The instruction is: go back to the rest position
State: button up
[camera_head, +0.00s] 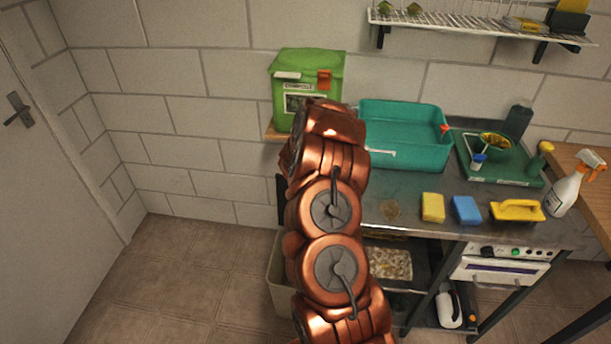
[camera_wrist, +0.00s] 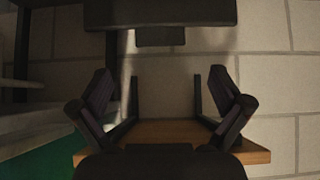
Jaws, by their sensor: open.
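My gripper (camera_wrist: 165,98) shows in the wrist view with its two dark fingers spread wide and nothing between them. Behind the fingers are a pale block wall (camera_wrist: 270,75) and a wooden ledge (camera_wrist: 165,130). In the head view my copper-coloured arm rises through the middle of the picture. My gripper itself cannot be made out there.
A green lidded bin (camera_head: 335,77) stands by the wall, close to my arm. A teal tub (camera_head: 405,155), a yellow sponge (camera_head: 433,207), a blue sponge (camera_head: 466,210) and a spray bottle (camera_head: 566,190) sit on the counter at right. The floor (camera_head: 185,265) at left is clear.

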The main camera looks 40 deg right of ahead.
dwell(0.3)
jog(key=w+a+r+n+t+y, duration=0.1)
jog(key=w+a+r+n+y, duration=0.15)
jog(key=a+r, duration=0.55)
jog(key=w+a+r+n+t+y, duration=0.1)
jog(key=w+a+r+y, duration=0.2)
jog(key=a, duration=0.8)
jog(key=s+a+r+n+g+y, duration=0.1)
jog(key=s+a+r+n+y, duration=0.2)
jog(key=a, duration=0.5)
jog(key=s+a+r+n+y, duration=0.1)
jog(key=s+a+r, duration=0.3)
jog(key=a+r, duration=0.3)
jog(key=s+a+r+n+g, duration=0.1)
jog(key=s+a+r+g, duration=0.1)
jog(key=s+a, duration=0.5)
jog(key=s+a+r+n+g, duration=0.1)
jog(key=s+a+g, duration=0.15)
jog(key=s, duration=0.75)
jog(key=s+d+r+g+h, duration=0.1)
jog(key=s+g, duration=0.1)
jog(key=s, duration=1)
jog(key=s+d+r+g+h, duration=0.1)
jog(key=s+d+g, duration=0.1)
jog(key=s, duration=1)
jog(key=shift+r+h, duration=0.15)
jog(key=shift+h, duration=0.2)
jog(key=shift+d+n, duration=0.1)
jog(key=shift+n, duration=0.15)
